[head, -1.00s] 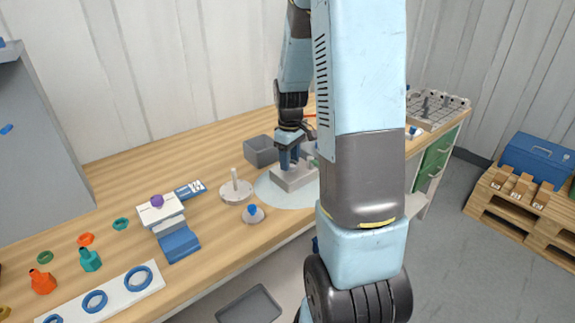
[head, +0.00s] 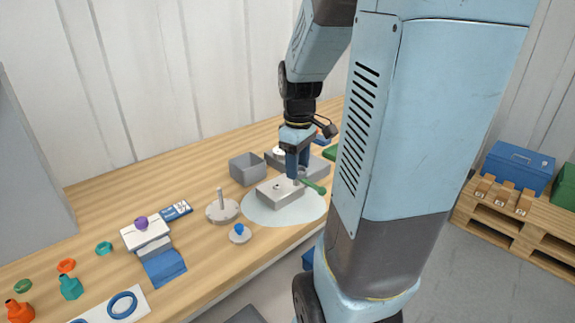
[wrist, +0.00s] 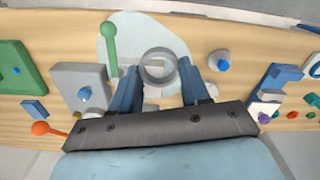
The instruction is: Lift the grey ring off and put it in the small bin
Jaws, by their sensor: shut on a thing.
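The grey ring (wrist: 142,68) is between my fingertips in the wrist view, its open middle facing the camera. My gripper (wrist: 158,75) is shut on it. In the head view my gripper (head: 298,177) is at the back right of the grey block (head: 280,195), which stands on a pale round mat (head: 262,215). The ring is small there and partly covered by the fingers; I cannot tell its exact height over the block. The small grey bin (head: 247,169) stands open behind and left of the block, apart from my gripper.
A green-handled tool (head: 314,187) lies close to my gripper's right. A disc with an upright post (head: 221,205) and a blue-knobbed disc (head: 240,234) stand left of the mat. A white box with a purple knob (head: 141,224) is farther left. My arm hides the right side.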

